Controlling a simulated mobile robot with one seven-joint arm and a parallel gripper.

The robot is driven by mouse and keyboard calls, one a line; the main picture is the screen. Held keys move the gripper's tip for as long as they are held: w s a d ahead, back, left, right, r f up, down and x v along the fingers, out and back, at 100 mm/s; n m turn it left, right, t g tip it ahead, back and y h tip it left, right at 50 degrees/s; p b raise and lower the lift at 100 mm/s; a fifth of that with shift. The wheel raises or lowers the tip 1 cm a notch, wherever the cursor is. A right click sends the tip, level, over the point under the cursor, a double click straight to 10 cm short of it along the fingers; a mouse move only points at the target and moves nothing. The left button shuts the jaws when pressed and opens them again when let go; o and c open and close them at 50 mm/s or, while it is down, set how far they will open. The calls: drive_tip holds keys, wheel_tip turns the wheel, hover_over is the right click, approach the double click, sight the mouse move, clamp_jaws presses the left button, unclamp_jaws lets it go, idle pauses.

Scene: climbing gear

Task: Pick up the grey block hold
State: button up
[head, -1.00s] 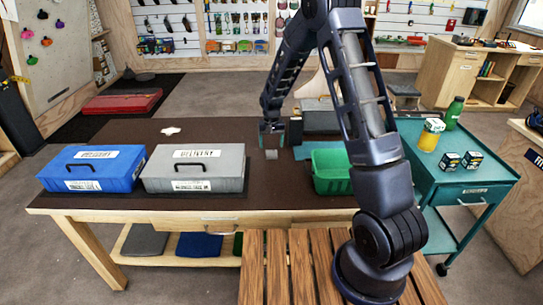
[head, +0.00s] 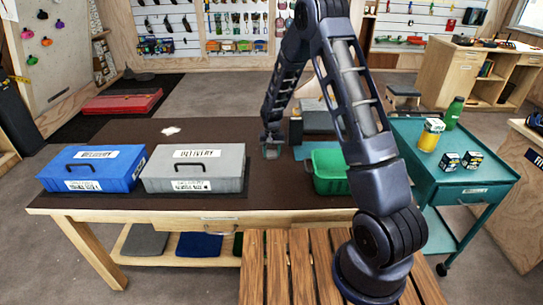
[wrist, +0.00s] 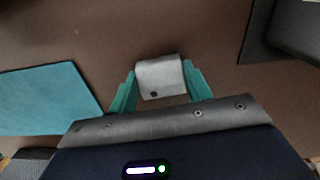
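The grey block hold (wrist: 160,78), a small pale grey block with a dark hole, lies on the brown table top. In the wrist view it sits between the two teal fingers of my gripper (wrist: 159,75), one on each side, with narrow gaps at best. In the head view my gripper (head: 271,147) is down at the table around the block (head: 271,154), which the fingers partly hide. The fingers look open around the block; firm contact does not show.
A green bin (head: 329,180) stands close to the right of my gripper. A grey box (head: 195,176) and a blue box (head: 92,177) stand to the left. A teal mat (wrist: 48,98) lies nearby. Between the grey box and my gripper the table is clear.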

drive_tip(key=shift+c, duration=0.7)
drive_tip(key=shift+r, duration=0.1)
